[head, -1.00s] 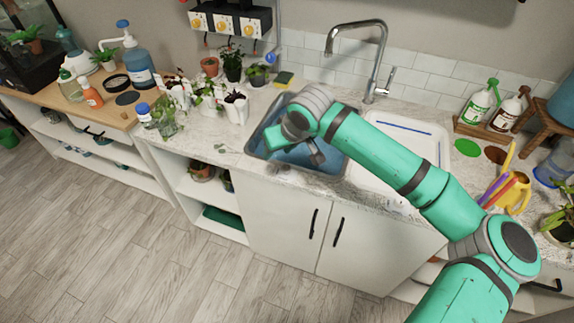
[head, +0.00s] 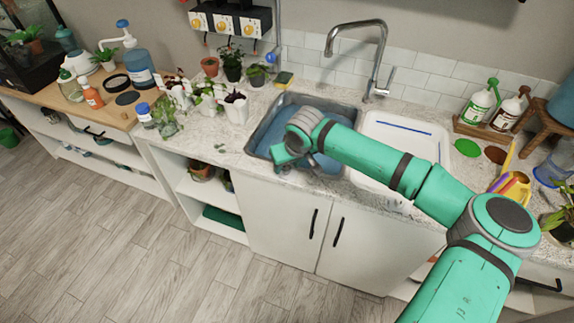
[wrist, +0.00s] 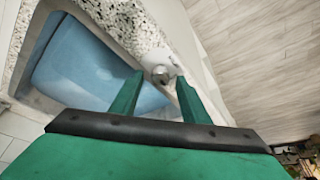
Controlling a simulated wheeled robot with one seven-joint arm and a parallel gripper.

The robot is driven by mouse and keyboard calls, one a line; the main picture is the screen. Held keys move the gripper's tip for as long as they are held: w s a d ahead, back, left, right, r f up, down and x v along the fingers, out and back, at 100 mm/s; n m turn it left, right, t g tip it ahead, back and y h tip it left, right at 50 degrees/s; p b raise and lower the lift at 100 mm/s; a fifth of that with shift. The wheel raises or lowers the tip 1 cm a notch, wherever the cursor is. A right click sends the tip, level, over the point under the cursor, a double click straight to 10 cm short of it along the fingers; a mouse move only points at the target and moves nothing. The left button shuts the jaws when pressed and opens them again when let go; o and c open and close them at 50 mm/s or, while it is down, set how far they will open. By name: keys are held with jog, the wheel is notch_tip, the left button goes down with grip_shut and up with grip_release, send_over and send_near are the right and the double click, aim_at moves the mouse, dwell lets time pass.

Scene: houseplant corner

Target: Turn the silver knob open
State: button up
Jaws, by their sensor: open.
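The silver knob (wrist: 160,74) shows in the wrist view on a pale round patch at the counter's edge, beside the sink. My gripper (wrist: 158,82) is open, its two green fingers apart. In that view the knob appears between the fingertips; I cannot tell how far beyond them it lies. In the head view my gripper (head: 287,160) is low over the sink's front left edge, and my arm hides the knob there.
The sink basin (head: 262,137) holds blue water. A tall silver faucet (head: 378,55) stands behind it and a white drainboard (head: 432,135) lies to the right. Potted plants (head: 236,107) stand left of the sink. The floor in front is clear.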

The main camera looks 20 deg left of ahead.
jog(key=shift+w+a+f, duration=0.1)
jog(key=shift+a+f, duration=0.05)
jog(key=shift+f, duration=0.2)
jog(key=shift+c, duration=0.3)
jog(key=c, duration=1)
